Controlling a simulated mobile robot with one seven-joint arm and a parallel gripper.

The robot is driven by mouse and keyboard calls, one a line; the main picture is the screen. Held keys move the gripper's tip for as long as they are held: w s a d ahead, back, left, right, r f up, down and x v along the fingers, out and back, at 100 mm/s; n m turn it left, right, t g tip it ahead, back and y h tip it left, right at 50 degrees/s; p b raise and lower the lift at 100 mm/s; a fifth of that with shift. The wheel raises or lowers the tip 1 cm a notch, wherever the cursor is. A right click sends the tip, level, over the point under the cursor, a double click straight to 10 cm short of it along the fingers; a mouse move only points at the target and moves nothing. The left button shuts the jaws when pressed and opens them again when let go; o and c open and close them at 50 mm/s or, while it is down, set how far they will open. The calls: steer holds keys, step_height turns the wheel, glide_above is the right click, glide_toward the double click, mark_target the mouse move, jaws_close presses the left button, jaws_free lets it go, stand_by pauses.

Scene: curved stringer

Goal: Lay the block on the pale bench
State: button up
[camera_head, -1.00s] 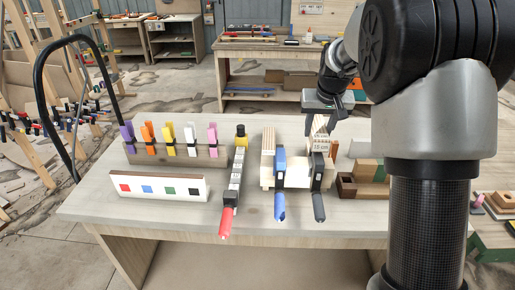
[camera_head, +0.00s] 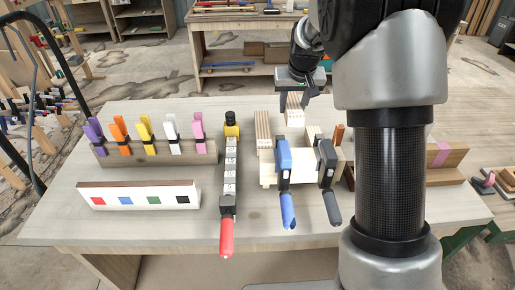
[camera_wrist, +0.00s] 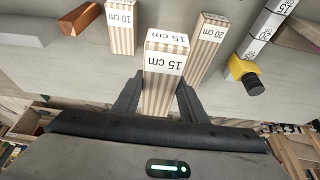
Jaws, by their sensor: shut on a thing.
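My gripper (camera_head: 297,93) is shut on a striped wooden block (camera_head: 294,110), held upright above the rear of the pale bench (camera_head: 150,228). In the wrist view the block (camera_wrist: 163,65) stands between the two fingers, with a "15 cm" label on its end and side. Its lower end in the head view is close to the clamped pale wooden piece behind the clamps; I cannot tell whether it touches anything. Two similar striped blocks show in the wrist view, one marked 10 cm (camera_wrist: 122,28) and one 20 cm (camera_wrist: 207,45).
Blue (camera_head: 286,180) and black (camera_head: 328,180) clamps stand at the bench's middle, beside a red-handled measuring clamp (camera_head: 228,190). Left are a rack of coloured clamps (camera_head: 150,152) and a white board with coloured squares (camera_head: 140,196). Bare bench lies in front of the board. My arm hides part of the right.

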mark_target(295, 113)
step_height(295, 113, down, 11)
steer(key=shift+w+a+f+b, duration=0.1)
steer(key=shift+b, duration=0.25)
steer(key=o, duration=1.1)
steer(key=shift+o, duration=0.2)
steer(key=shift+r, duration=0.35)
steer(key=v, duration=1.1)
steer(key=shift+r+p, duration=0.2)
steer(key=shift+p, duration=0.2)
steer(key=s+r, duration=1.1)
steer(key=s, duration=0.5)
steer(key=s+t, duration=0.1)
steer(key=s, duration=1.4)
steer(key=shift+s, duration=0.35)
